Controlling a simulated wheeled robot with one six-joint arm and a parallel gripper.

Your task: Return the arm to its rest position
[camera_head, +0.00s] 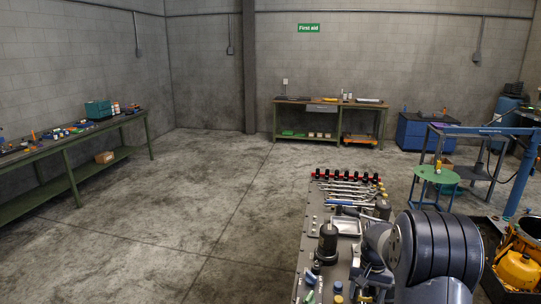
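My arm (435,250) fills the lower right, folded close to the camera as large dark rounded links. Its lighter grey end part (380,240) reaches left over the near tool bench. What seems to be my gripper (372,284) is small and partly hidden at the bottom, above the bench top. Its fingers cannot be made out, and I see nothing clearly held.
The near bench (309,262) carries a row of wrenches (350,190), a metal tray (346,226) and a dark cylindrical part (327,243). A yellow machine (518,268) stands at far right, near a green round table (436,174). Open floor (200,210) lies left.

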